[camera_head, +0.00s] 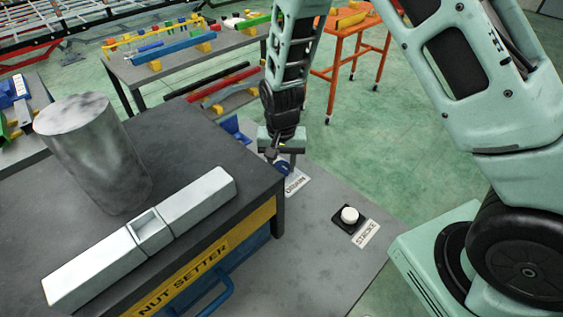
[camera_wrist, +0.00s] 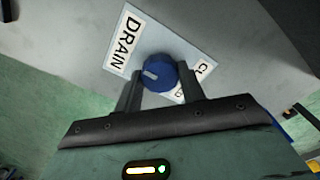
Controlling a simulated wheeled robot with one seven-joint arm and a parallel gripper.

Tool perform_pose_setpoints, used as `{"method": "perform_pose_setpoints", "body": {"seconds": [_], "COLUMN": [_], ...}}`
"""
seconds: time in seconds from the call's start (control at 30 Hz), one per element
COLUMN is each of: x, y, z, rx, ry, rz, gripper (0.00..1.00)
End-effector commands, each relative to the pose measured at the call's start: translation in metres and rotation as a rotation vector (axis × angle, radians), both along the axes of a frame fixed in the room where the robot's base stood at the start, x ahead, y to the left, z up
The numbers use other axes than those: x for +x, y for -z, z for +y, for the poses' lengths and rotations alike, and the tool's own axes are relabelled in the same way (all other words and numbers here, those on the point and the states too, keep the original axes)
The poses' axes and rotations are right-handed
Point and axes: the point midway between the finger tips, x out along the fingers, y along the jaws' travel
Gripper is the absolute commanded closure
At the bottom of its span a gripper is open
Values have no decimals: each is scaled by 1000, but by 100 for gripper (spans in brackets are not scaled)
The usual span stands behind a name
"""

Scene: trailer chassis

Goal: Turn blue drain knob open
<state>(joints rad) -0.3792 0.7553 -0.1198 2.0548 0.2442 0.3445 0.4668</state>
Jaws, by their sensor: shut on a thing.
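The blue drain knob (camera_wrist: 160,73) is round with a pale pointer mark and sits on a light plate in the wrist view. A white label reading DRAIN (camera_wrist: 125,39) lies to its left, and a partly hidden white label (camera_wrist: 203,67) lies to its right. My gripper (camera_wrist: 161,80) has its two dark fingers on either side of the knob, shut on it. The pointer mark points left and slightly down, toward the left finger. In the head view my gripper (camera_head: 281,160) reaches down to the knob (camera_head: 282,168), which is mostly hidden, beside the DRAIN label (camera_head: 295,181).
A black base with a white button (camera_head: 349,215) and a STROKE label (camera_head: 366,233) are on the same grey panel. The dark NUT SETTER table (camera_head: 190,240) stands left, bearing a grey cylinder (camera_head: 95,150) and a long pale bar (camera_head: 205,200). Green floor lies behind.

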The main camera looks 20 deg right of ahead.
Motion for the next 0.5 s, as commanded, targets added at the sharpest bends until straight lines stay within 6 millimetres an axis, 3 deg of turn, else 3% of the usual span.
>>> {"method": "perform_pose_setpoints", "body": {"seconds": [0.33, 0.37, 0.4, 0.5], "x": [1, 1, 1, 0], "y": [0, 0, 0, 0], "z": [0, 0, 0, 0], "rx": [1, 1, 1, 1], "ry": [5, 5, 5, 4], "rz": [-1, -1, -1, -1], "gripper": [83, 52, 41, 39]}}
